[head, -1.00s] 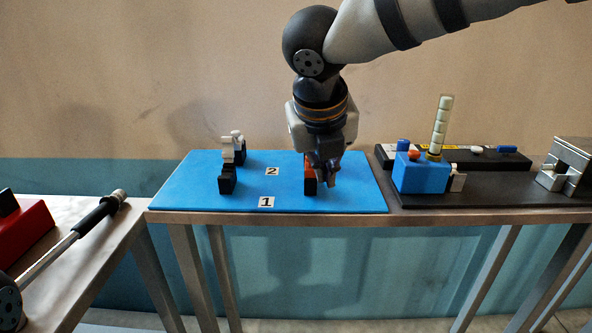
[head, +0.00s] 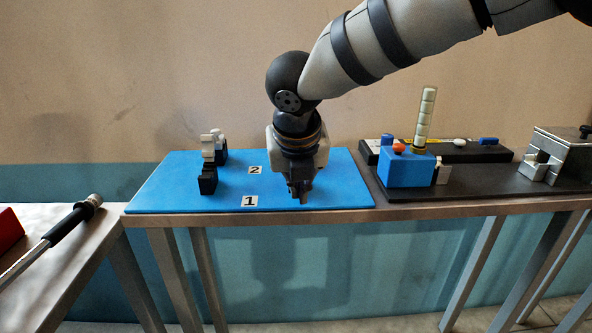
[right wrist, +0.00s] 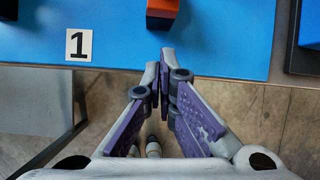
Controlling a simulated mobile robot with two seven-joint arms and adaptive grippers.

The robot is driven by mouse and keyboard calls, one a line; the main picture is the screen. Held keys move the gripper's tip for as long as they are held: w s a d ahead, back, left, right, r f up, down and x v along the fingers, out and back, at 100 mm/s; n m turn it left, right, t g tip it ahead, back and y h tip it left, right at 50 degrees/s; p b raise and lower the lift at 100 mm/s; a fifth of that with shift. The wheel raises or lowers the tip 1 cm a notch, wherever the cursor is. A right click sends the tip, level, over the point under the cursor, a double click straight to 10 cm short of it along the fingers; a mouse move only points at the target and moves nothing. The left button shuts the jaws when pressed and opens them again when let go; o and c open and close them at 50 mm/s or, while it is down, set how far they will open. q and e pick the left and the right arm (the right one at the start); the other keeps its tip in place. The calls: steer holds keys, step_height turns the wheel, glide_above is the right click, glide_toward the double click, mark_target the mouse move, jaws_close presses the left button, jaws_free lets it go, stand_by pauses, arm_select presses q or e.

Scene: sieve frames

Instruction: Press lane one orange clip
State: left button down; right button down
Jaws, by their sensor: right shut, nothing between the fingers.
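The orange clip (right wrist: 162,6) sits on a dark block at the top edge of the right wrist view, on the blue mat. In the head view it is hidden behind my right gripper. My right gripper (head: 300,194) points down over the right half of the mat, near its front edge. Its fingers are shut and empty; in the wrist view the fingertips (right wrist: 164,58) lie just below the clip in the picture, apart from it. The lane one label (head: 249,201) is left of the gripper, and it also shows in the wrist view (right wrist: 78,45). My left gripper is not in view.
White pieces with black blocks (head: 208,183) stand on the mat's left side. The lane two label (head: 255,170) is behind label one. On the right, a dark board holds a blue box (head: 405,170) and a metal fixture (head: 560,160). A black-handled rod (head: 68,222) lies at left.

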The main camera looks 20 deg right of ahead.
steer(key=w+r, duration=0.2)
steer(key=r, duration=0.1)
steer(key=shift+w+d, duration=0.2)
steer(key=shift+w, duration=0.2)
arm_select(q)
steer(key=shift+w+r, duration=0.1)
arm_select(e)
steer(key=shift+f, duration=0.1)
arm_select(q)
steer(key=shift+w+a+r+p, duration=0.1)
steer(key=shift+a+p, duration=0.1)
steer(key=shift+p, duration=0.1)
arm_select(e)
steer(key=shift+w+r+g, duration=0.1)
steer(key=shift+r+g, duration=0.2)
steer(key=shift+g, duration=0.1)
